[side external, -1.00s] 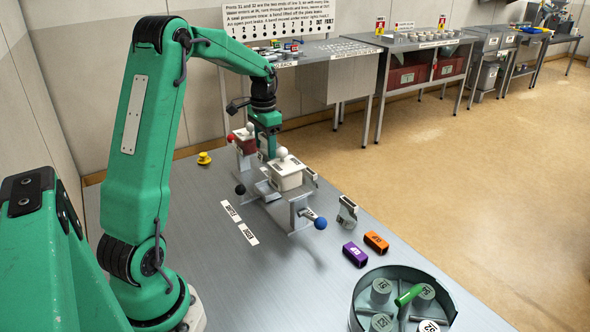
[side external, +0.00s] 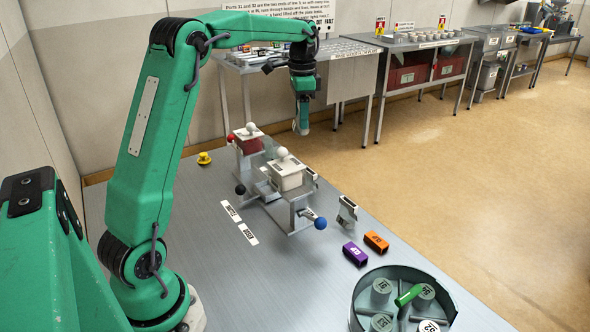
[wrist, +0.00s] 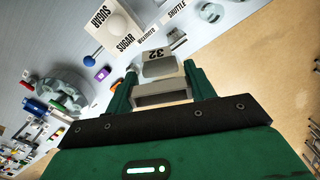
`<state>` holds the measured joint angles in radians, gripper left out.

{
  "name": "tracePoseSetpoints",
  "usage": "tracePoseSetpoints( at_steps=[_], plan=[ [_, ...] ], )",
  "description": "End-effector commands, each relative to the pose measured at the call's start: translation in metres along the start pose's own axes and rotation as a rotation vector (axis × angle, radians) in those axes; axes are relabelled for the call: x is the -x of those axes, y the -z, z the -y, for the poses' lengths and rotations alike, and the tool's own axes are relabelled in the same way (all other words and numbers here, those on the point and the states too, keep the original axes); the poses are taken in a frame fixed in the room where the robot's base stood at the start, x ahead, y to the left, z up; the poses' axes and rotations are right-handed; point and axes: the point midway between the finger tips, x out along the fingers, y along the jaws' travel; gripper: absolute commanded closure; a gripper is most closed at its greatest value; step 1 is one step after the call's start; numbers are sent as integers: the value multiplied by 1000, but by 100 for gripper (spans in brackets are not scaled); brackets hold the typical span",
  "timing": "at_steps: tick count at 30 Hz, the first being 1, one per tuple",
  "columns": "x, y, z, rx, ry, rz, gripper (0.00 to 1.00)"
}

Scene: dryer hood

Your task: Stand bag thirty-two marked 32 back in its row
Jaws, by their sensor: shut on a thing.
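My gripper (side external: 302,112) hangs in the air above the far right edge of the grey table, beyond the two-box apparatus. The bag sits between the two green fingers. In the side view only a small pale part (side external: 300,129) shows under the fingers, and its label cannot be read there. I cannot make out the row for certain.
The apparatus with a white box (side external: 286,178) and a red box (side external: 248,145) stands on the table. A small grey stand (side external: 347,210), a purple block (side external: 355,254), an orange block (side external: 376,242) and a round tray (side external: 357,297) with pegs lie nearer. A back bench (side external: 352,45) stands behind.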

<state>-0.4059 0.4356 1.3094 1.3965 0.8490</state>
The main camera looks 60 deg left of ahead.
Motion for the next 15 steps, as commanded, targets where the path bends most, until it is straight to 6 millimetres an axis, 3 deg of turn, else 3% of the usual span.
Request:
tracePoseSetpoints(
  at_steps=[6, 15],
  plan=[
    [-1, 39, -20, -181, 0, 0, 71],
    [-4, 72, -42, -352, -1, 1, 71]
  ],
)
